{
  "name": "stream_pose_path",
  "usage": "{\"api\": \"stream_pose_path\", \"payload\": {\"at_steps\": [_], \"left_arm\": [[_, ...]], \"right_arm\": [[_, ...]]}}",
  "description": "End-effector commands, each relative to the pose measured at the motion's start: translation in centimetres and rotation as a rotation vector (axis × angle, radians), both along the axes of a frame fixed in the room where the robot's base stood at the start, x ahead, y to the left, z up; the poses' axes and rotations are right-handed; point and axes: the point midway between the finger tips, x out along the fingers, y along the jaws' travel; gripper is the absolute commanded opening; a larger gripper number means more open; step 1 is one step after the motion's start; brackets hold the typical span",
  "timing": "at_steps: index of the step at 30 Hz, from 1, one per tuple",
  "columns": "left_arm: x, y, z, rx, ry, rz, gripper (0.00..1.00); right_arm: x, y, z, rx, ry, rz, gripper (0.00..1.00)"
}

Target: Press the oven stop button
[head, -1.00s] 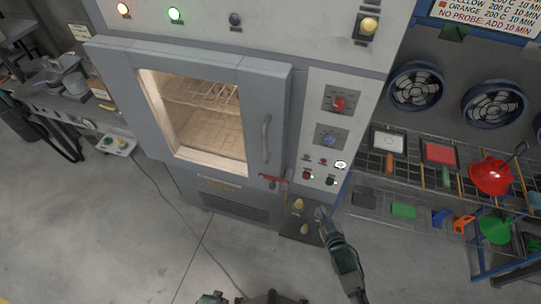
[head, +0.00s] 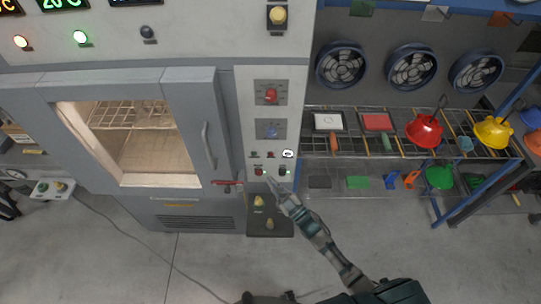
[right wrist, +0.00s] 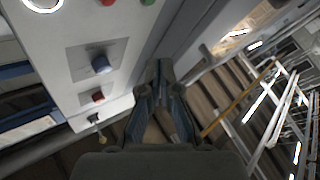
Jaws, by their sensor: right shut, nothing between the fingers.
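The oven (head: 190,90) stands at the left with its door shut and a lit window. I cannot read which one is marked stop. My left gripper is not in view.
A red door latch (head: 227,183) is left of the buttons. Below the panel, a dark box (head: 284,226) carries yellow knobs. A wire rack (head: 350,152) with hard hats and coloured pieces stands at the right.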

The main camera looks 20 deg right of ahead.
Motion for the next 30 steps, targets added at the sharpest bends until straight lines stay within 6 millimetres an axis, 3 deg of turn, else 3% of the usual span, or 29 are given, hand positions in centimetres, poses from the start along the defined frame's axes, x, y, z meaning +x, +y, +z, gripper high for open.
{"api": "stream_pose_path", "payload": {"at_steps": [16, 30], "left_arm": [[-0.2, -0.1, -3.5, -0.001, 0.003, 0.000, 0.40], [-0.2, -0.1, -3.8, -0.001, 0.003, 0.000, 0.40]], "right_arm": [[6.7, -1.9, -0.2, -0.002, 0.000, -0.001, 0.00], [7.8, -2.3, 0.0, 0.000, 0.001, -0.001, 0.00]]}}
